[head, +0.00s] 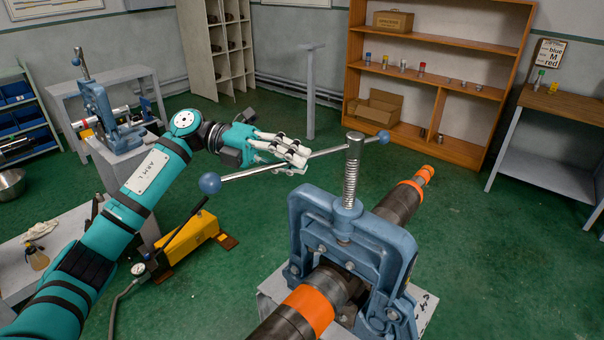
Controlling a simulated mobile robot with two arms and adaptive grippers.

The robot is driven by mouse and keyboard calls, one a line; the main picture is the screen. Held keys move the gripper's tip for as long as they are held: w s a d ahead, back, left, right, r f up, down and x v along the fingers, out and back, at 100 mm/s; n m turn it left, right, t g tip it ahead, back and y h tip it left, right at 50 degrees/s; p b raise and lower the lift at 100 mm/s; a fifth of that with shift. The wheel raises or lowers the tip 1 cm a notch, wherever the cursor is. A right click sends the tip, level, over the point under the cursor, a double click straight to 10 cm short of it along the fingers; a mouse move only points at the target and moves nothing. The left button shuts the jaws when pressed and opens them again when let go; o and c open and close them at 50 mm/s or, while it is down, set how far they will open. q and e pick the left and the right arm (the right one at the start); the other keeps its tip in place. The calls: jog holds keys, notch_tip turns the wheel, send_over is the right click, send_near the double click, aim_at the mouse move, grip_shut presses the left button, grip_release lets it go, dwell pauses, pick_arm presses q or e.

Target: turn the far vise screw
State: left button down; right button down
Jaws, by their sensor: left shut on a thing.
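A blue pipe vise (378,240) stands in the foreground, clamped around a dark pipe with orange bands. Its upright threaded screw (351,175) carries a steel handle bar (245,173) with a blue ball at each end. My left gripper (298,158) is shut on this bar, left of the screw, between the screw and the left ball. The fingers partly hide the bar there. A second blue vise (101,110), with its own upright screw (82,62), stands farther back at the left. My left arm passes in front of its stand. My right gripper is not visible.
A yellow hydraulic pump (190,237) with a lever sits on the green floor below my arm. A grey post (311,95) stands behind the gripper. A wooden shelf (437,98) and a side table (548,172) stand at the back right. Floor between them is clear.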

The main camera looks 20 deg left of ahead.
pick_arm(q)
jog(key=shift+w+a+f+m+g+b, duration=0.1)
jog(key=shift+w+a+m+g+b, duration=0.05)
jog(key=shift+w+a+m+g, duration=0.4)
jog(key=shift+w+a+m+g+b, duration=0.15)
jog(key=shift+w+a+m+g, duration=0.15)
jog(key=shift+g, duration=0.45)
jog(key=shift+d, duration=0.1)
jog(key=c, duration=1.3)
grip_release()
jog(key=shift+c, duration=0.2)
jog(key=w+a+r, duration=0.1)
jog(key=a, duration=1.1)
jog(key=shift+w+r, duration=0.3)
